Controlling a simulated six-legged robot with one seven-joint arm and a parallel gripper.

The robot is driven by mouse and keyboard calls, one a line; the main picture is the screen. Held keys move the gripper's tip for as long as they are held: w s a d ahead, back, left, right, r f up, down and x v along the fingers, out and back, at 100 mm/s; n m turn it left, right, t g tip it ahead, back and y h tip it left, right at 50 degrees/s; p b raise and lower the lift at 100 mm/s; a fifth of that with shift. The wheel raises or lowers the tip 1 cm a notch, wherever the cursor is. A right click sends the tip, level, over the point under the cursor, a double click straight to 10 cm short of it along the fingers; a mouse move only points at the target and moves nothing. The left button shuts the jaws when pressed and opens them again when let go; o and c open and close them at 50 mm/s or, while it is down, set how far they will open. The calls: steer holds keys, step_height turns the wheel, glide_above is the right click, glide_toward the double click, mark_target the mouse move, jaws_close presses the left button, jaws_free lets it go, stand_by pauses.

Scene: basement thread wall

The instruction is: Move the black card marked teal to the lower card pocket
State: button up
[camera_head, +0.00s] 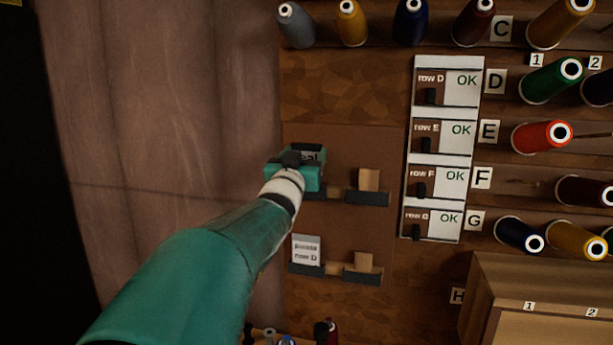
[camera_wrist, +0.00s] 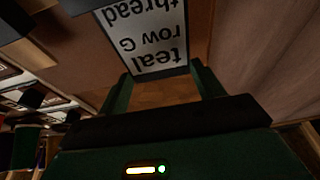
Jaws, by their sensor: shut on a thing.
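The card marked teal shows a white printed face reading "teal row G thread" with a dark edge in the wrist view (camera_wrist: 150,32). In the head view only its shaded top (camera_head: 311,153) shows past my gripper. My gripper (camera_wrist: 161,74) is shut on the card's near edge; it also shows in the head view (camera_head: 294,168), at the left of the upper pocket (camera_head: 367,198). My gripper hides whether the card still touches that pocket. The lower card pocket (camera_head: 335,275) is below, with a white card marked "purple row D" (camera_head: 306,249) upright at its left.
Small wooden blocks stand at the upper pocket (camera_head: 369,179) and lower pocket (camera_head: 363,261). To the right are a row status panel (camera_head: 409,150) and several thread spools on pegs. A brown curtain (camera_head: 160,110) hangs at left. A wooden box (camera_head: 545,272) juts out at lower right.

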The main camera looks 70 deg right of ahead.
steer(key=shift+r, duration=1.55)
steer(key=shift+a+f, duration=0.1)
steer(key=shift+a, duration=0.05)
